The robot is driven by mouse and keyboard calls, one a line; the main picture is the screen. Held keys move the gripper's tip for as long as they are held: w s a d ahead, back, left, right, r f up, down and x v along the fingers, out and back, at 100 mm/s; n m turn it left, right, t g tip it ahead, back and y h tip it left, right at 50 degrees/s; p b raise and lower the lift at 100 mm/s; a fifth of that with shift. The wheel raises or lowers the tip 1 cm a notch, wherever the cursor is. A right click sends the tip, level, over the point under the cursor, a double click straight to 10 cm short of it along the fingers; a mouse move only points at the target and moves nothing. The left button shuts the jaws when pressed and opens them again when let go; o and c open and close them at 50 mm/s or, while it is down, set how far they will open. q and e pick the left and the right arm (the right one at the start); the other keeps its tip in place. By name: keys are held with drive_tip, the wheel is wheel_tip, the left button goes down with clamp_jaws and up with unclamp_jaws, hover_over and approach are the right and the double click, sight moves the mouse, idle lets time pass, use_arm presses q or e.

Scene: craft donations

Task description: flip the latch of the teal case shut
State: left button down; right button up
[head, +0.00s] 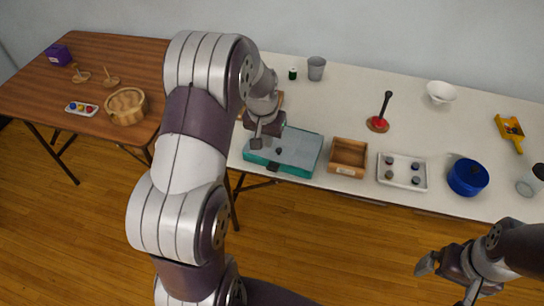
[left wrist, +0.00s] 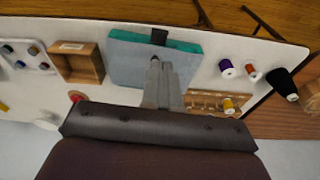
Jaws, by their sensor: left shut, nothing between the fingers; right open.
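The teal case (head: 303,148) lies on the white table with its grey-blue lid down flat. It also shows in the left wrist view (left wrist: 125,62). Its black latch (head: 273,167) is at the middle of the front edge and shows at the top of the wrist view (left wrist: 159,36). I cannot tell if it is fully fastened. My left gripper (head: 265,142) is shut and empty over the left part of the lid, behind the latch and apart from it. In the wrist view its fingers (left wrist: 155,68) point towards the latch. My right gripper (head: 445,279) is open and empty, in front of the table.
A wooden box (head: 348,157) and a white tray (head: 402,171) with several small pieces stand right of the case. A blue pot (head: 467,177) is further right. Thread spools (left wrist: 226,69) and a wooden rack (left wrist: 204,103) lie on the case's other side.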

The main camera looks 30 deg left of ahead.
use_arm(q)
drive_tip(key=p, duration=0.1)
approach(272, 168)
drive_tip(key=f, duration=0.4)
drive_tip(key=w+f, duration=0.1)
drive_tip(key=f, duration=0.1)
drive_tip(key=shift+a+f, duration=0.2)
drive_tip(key=shift+f, duration=0.1)
drive_tip(key=shift+w+f, duration=0.1)
